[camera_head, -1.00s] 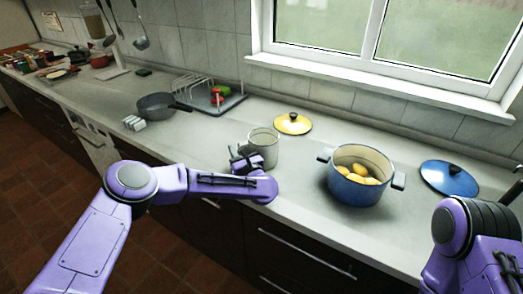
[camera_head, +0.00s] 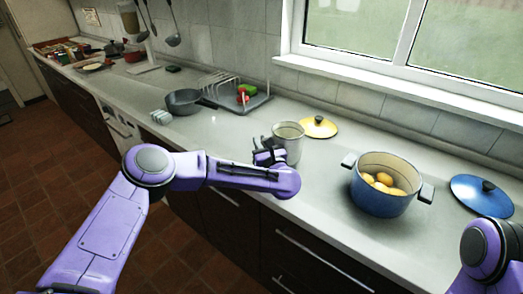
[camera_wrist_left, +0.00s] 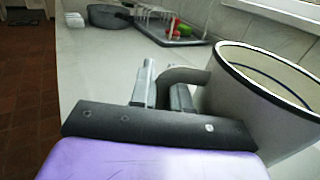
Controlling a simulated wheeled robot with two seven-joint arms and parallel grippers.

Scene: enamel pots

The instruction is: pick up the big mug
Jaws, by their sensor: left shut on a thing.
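The big mug (camera_head: 289,143) is light grey with a dark rim and stands upright near the middle of the head view. It fills the right side of the left wrist view (camera_wrist_left: 262,95). My left gripper (camera_head: 270,156) is at the mug's left side, shut on its handle; its fingers (camera_wrist_left: 164,90) sit around the grey handle (camera_wrist_left: 188,75) in the wrist view. The mug seems slightly above the counter, but its base is partly hidden by my left arm. Only part of my right arm shows at lower right; its gripper is out of view.
A blue pot (camera_head: 384,194) holding several yellow-orange items stands right of the mug. A yellow lid (camera_head: 318,130) lies behind it, and a blue lid (camera_head: 481,198) is far right. A dark pan (camera_head: 184,103) and a rack tray (camera_head: 250,103) stand left. The counter (camera_head: 225,138) between is clear.

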